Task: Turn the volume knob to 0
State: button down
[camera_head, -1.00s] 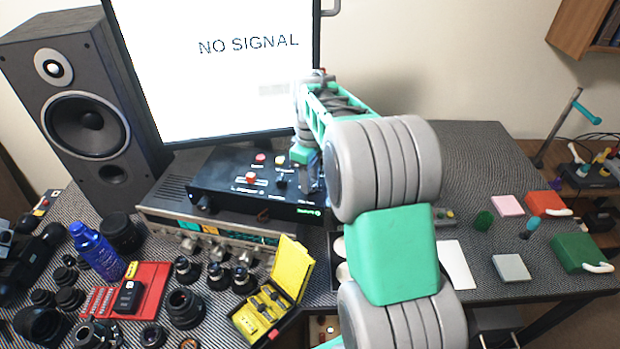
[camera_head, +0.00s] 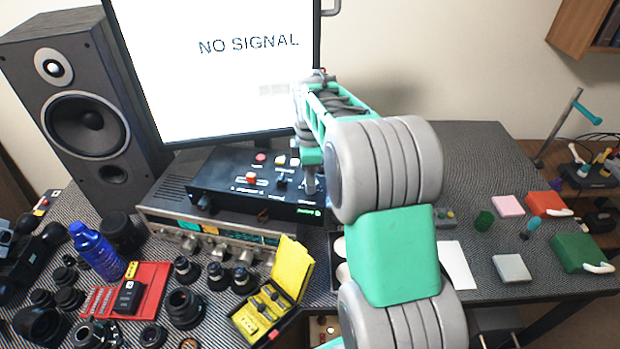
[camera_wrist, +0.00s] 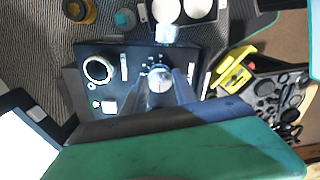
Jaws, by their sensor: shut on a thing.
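The black control box (camera_head: 225,182) sits on top of a silver receiver below the monitor. My gripper (camera_head: 311,190) reaches down at the right end of this box, and in the head view it hides the knob there. In the wrist view my gripper (camera_wrist: 160,88) has one finger on each side of a round, pale-topped knob (camera_wrist: 160,77), taken as the volume knob, and is shut on it. Small marks lie around the knob. The knob's pointer and the value it points to are not readable.
In the wrist view a ringed dial (camera_wrist: 98,70) and a slider (camera_wrist: 124,67) sit beside the knob. The silver receiver (camera_head: 180,232) is under the box. An open yellow case (camera_head: 290,270) stands in front. The monitor (camera_head: 225,60) rises close behind.

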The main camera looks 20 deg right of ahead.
dwell(0.3)
jog(key=c, duration=1)
grip_release()
jog(key=shift+o, duration=0.2)
notch_tip(320, 180, up, 8)
jog(key=shift+f+b, duration=0.1)
jog(key=shift+b, duration=0.45)
